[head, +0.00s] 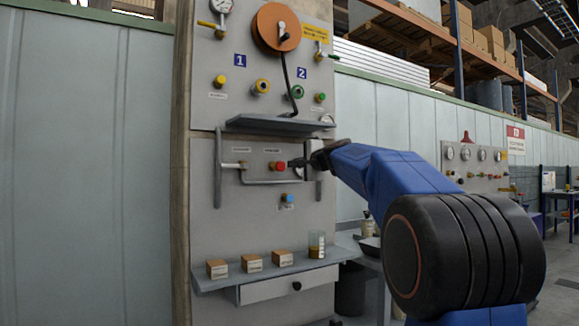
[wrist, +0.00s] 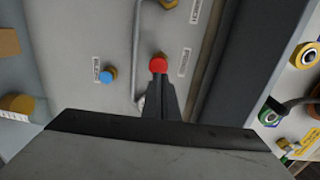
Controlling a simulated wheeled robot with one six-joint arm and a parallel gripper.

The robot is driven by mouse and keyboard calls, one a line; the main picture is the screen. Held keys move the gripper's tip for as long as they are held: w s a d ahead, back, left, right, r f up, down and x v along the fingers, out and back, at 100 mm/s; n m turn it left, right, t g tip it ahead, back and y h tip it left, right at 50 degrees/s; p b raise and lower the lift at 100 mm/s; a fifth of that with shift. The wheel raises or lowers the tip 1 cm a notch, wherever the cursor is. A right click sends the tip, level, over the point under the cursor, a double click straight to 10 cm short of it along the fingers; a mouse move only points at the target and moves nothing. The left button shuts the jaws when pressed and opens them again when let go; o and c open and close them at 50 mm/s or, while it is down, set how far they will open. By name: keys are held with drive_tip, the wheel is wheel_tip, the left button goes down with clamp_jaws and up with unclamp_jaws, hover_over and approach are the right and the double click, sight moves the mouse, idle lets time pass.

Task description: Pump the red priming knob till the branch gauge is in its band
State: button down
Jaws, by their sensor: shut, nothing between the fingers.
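The red knob (head: 279,166) sits on the grey panel, right of the middle of its lower section. It also shows in the wrist view (wrist: 158,64). My gripper (head: 291,164) is shut and empty, its fingertips right at the knob's face. In the wrist view the closed fingers (wrist: 162,84) point at the knob and overlap its lower edge; I cannot tell whether they press on it. A round white gauge (head: 221,5) is at the panel's top left, partly cut off by the frame. Its needle and band are too small to read, and I cannot tell if it is the branch gauge.
A grey bar handle (head: 243,178) runs around the knob area. A blue knob (head: 288,198) sits below. A narrow shelf (head: 265,122) juts out above; a lower ledge (head: 213,282) holds small boxes and a jar. An orange reel (head: 276,27) hangs above.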

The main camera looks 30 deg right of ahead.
drive_tip(key=shift+s+d+r, duration=0.1)
drive_tip(key=shift+s+d, duration=0.05)
drive_tip(key=shift+s, duration=2.7)
